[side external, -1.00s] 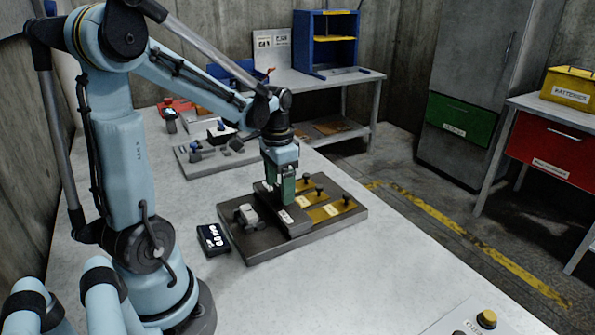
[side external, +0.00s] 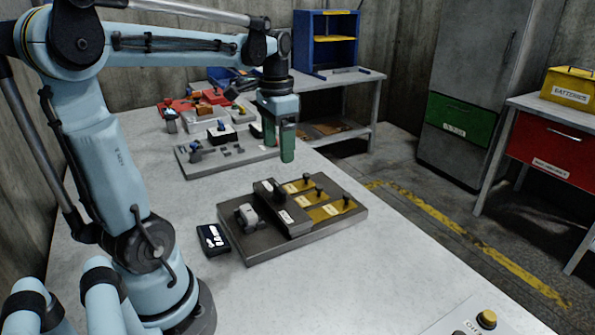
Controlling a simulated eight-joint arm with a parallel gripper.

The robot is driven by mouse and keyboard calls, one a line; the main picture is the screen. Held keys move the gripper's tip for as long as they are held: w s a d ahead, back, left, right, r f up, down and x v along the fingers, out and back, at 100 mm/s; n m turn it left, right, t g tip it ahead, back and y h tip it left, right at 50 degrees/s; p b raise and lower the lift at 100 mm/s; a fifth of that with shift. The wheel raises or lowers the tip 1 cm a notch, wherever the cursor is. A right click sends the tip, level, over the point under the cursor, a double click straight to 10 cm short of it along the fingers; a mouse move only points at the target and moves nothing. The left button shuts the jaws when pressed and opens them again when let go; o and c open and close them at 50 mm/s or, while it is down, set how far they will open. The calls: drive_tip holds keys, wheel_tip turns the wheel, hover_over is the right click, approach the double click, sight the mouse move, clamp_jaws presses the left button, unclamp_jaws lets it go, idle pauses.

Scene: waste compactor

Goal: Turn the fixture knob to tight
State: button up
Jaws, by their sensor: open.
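The fixture is a dark flat board (side external: 262,247) on the table, with a raised dark block across its middle. A small black upright knob (side external: 272,184) stands near the far end of the block; it may be the fixture knob, and I cannot read its setting. My gripper (side external: 279,152) has green fingers that point down. It is open and empty, raised above the far edge of the board and clear of every knob.
Several black knobs stand by yellow plates (side external: 322,212) on the board's right side. A grey clamp-like part (side external: 247,215) sits at its left. A black labelled box (side external: 213,239) lies beside the board. Another grey board (side external: 190,168) with parts lies behind.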

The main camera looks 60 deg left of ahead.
drive_tip(key=shift+r, duration=0.85)
drive_tip(key=d+f+t, duration=0.3)
drive_tip(key=d, duration=0.5)
drive_tip(key=d+f+t, duration=0.3)
drive_tip(key=d+t, duration=0.1)
drive_tip(key=d, duration=0.4)
drive_tip(key=shift+s, duration=0.3)
drive_tip(key=shift+f, duration=0.1)
